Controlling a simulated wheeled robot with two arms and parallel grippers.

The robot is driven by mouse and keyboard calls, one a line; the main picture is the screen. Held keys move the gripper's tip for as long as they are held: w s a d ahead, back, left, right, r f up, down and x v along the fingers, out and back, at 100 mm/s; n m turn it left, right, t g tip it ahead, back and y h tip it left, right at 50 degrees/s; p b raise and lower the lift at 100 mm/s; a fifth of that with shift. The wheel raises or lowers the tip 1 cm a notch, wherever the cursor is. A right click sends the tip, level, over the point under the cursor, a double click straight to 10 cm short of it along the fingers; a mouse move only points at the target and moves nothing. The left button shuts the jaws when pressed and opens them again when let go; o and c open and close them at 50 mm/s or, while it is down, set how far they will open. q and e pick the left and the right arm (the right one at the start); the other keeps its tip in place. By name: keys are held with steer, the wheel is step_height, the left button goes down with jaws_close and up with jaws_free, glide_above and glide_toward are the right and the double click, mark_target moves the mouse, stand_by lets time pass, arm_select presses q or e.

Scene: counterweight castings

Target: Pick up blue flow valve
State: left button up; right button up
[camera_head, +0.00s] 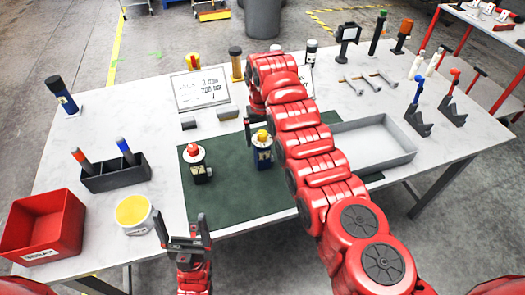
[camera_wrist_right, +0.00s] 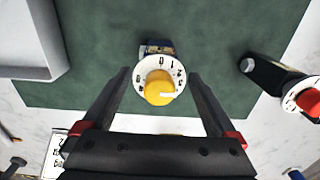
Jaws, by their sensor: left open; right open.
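The blue flow valve (camera_head: 265,160), with a blue body, white dial and yellow knob, stands upright on the green mat (camera_head: 235,200). In the right wrist view its dial and yellow knob (camera_wrist_right: 158,88) show from above between the fingers of my right gripper (camera_wrist_right: 159,72). That gripper is open, with a finger on either side and visible gaps to the dial. In the head view my right arm partly hides it.
A black valve with a red knob (camera_head: 197,165) stands left of the blue one on the mat. A grey tray (camera_head: 375,145) lies to the right.

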mark_target(262, 149)
steer(key=shift+f, duration=0.2)
steer(key=shift+f+p, duration=0.4)
steer(key=shift+p, duration=0.15)
steer(key=shift+f+p, duration=0.4)
steer(key=shift+f, duration=0.45)
step_height(262, 149, down, 3)
steer(key=shift+r+b, duration=0.1)
steer(key=shift+b, duration=0.55)
jaws_close()
